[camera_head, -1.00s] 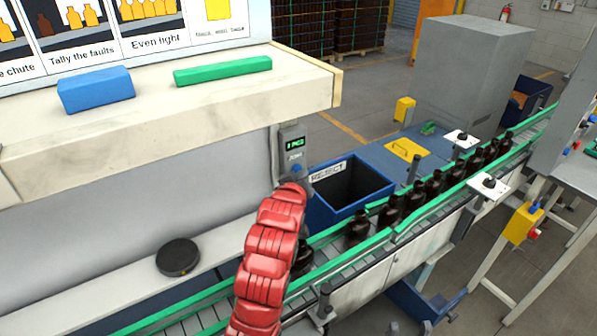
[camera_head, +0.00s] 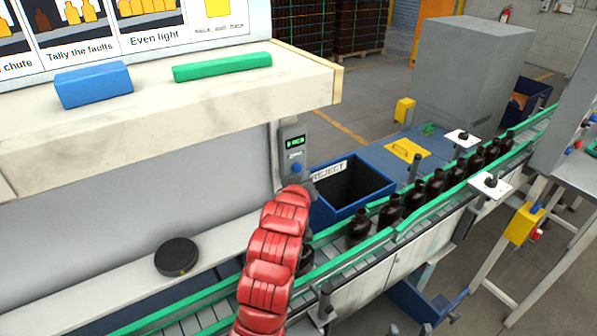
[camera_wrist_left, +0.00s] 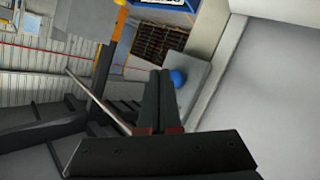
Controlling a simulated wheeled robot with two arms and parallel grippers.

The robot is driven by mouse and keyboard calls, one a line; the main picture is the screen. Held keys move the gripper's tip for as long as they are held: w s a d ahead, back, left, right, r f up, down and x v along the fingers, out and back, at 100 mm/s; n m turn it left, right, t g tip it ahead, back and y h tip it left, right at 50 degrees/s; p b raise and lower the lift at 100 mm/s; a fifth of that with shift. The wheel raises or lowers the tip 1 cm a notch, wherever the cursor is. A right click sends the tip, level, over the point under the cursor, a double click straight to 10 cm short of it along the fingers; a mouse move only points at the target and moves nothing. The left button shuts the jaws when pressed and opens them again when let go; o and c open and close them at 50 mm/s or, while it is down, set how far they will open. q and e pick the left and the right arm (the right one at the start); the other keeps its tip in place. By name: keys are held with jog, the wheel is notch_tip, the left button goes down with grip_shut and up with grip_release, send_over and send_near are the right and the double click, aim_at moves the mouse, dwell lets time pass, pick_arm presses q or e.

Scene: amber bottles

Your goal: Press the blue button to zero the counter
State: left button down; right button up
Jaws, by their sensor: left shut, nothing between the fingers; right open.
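The blue button (camera_head: 296,168) is on the lower part of a grey counter box (camera_head: 291,135) fixed to the post beside the bench. The box has a small green-lit display (camera_head: 295,142), too small to read surely. My left arm, in red padded sleeves, reaches up just below the box and hides most of its gripper in the head view. In the left wrist view my left gripper (camera_wrist_left: 160,73) is shut and empty. The blue button (camera_wrist_left: 178,78) shows just right of its fingertips; I cannot tell the gap in depth. My right gripper is not in view.
A blue reject bin (camera_head: 347,190) stands right behind the arm. A conveyor with green rails (camera_head: 425,212) carries several dark bottles (camera_head: 388,212). A black puck (camera_head: 177,257) lies on the lower ledge. Blue (camera_head: 94,85) and green (camera_head: 222,66) blocks sit on the upper shelf.

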pick_arm(q)
jog(key=s+d+b, duration=0.1)
jog(key=s, duration=0.1)
jog(key=s+d+b, duration=0.1)
jog(key=s+d, duration=0.1)
dwell(0.6)
jog(key=shift+s, duration=0.1)
dwell(0.5)
